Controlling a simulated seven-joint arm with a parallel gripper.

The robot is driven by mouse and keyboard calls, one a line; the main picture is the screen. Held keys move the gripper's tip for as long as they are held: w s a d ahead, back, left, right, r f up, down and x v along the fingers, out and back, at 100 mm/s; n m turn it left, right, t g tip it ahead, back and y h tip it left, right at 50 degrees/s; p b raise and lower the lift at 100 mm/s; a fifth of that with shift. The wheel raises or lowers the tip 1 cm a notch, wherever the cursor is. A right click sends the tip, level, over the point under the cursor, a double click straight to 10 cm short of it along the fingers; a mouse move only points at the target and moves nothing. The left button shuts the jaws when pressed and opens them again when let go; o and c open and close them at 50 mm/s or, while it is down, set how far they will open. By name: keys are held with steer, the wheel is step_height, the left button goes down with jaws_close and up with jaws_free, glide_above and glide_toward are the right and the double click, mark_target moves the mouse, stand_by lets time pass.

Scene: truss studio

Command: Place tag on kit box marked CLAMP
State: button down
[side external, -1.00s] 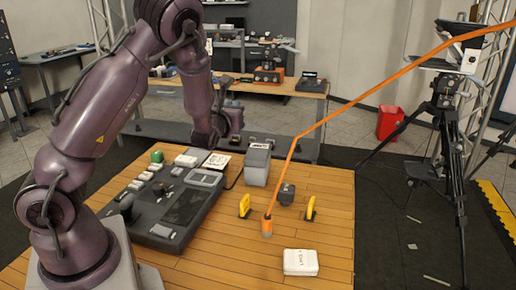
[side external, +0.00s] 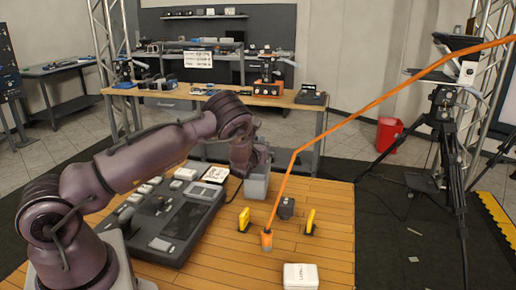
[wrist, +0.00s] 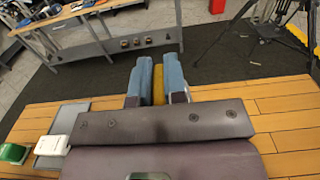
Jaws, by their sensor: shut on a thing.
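My gripper (wrist: 157,92) is shut on a yellow piece (wrist: 158,82), a narrow strip of which shows between the blue-grey fingers in the wrist view. I cannot tell whether this is the tag. In the side view my wrist hangs just above or in front of a grey box (side external: 257,188), hiding its top; the fingertips are hidden there. A white box (side external: 300,276) with a small dark label lies at the front, cut by the picture edge. Its label is too small to read, so I cannot tell which box is marked CLAMP.
Two yellow upright pieces (side external: 244,220) (side external: 309,222) and a dark block (side external: 286,208) stand mid-table. An orange rod (side external: 267,240) rises from the table and slants up to the right. A dark console (side external: 172,225) fills the left. The wooden top's right front is mostly clear.

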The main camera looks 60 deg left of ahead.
steer(key=shift+f, duration=0.75)
steer(key=shift+f, duration=0.15)
steer(key=c, duration=1.2)
jaws_free()
steer(key=shift+o, duration=0.2)
